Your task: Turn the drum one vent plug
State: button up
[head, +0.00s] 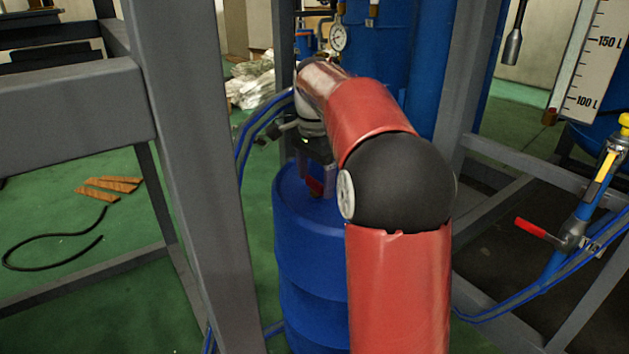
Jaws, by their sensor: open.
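A blue drum (308,250) stands upright on the green floor, partly hidden behind my red and black arm. My gripper (317,185) points down over the drum's top, near its back. It is open. A small dark red piece shows at the fingers; I cannot tell whether it is the vent plug or part of the gripper. The plug is not clearly visible, and I cannot tell whether the fingers touch it.
A grey steel frame post (195,170) stands close left of the drum. Blue hoses (250,135) run between them. A valve with a red handle (537,229) is at right. A pressure gauge (338,38) is behind. Orange wedges (108,187) and a black cable (55,237) lie on the floor at left.

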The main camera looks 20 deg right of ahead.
jog(key=shift+f, duration=0.1)
jog(key=c, duration=1)
jog(key=shift+p, duration=0.3)
